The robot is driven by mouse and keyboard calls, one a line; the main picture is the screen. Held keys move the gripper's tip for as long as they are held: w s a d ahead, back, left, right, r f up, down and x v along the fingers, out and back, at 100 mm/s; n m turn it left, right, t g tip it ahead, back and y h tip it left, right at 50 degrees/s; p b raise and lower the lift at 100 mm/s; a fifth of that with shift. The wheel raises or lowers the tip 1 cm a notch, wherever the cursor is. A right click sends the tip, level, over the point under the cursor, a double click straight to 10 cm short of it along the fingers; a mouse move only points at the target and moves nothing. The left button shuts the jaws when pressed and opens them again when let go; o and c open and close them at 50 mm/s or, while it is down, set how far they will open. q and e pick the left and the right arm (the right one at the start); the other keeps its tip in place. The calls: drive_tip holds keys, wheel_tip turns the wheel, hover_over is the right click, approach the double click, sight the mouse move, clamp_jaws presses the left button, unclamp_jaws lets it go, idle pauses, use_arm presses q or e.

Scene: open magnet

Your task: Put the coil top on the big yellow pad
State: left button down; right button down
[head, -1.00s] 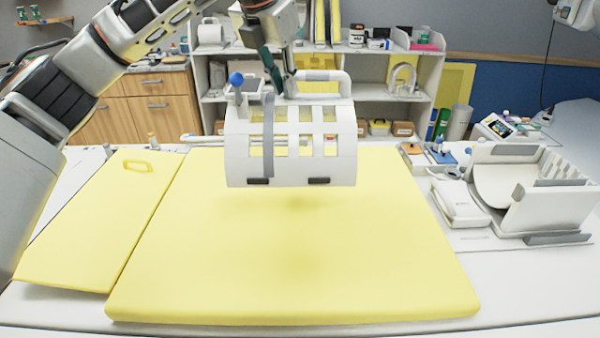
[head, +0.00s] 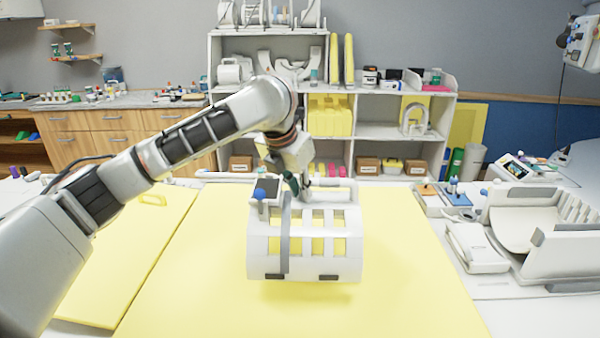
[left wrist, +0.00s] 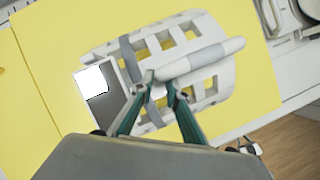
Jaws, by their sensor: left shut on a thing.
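The coil top (head: 335,270) is a white, curved, slotted shell with a grey strap, a blue knob and a handle on top. In the head view it is over the big yellow pad (head: 200,290), roughly level, with a faint shadow just under it. I cannot tell whether it touches the pad. My left gripper (head: 297,190) comes down from above and is shut on the coil top's handle. In the left wrist view the green fingers (left wrist: 165,82) close at one end of the handle (left wrist: 205,58). My right gripper is not in view.
A narrower yellow pad (head: 125,240) with a handle lies at the left. A white open coil cradle (head: 560,240) and a small white box (head: 475,248) stand at the right. Shelves (head: 400,130) stand behind the pad. The pad around the coil top is clear.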

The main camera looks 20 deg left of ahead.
sight(299, 203)
use_arm(q)
drive_tip(key=shift+f, duration=2.3)
drive_tip(key=c, duration=2)
unclamp_jaws()
drive_tip(key=shift+f, duration=0.2)
drive_tip(key=shift+o, duration=0.2)
drive_tip(key=shift+s, duration=0.1)
drive_tip(key=d+v, duration=0.1)
drive_tip(key=v, duration=1.1)
drive_tip(key=shift+a+r, duration=0.2)
drive_tip(key=shift+a, duration=0.25)
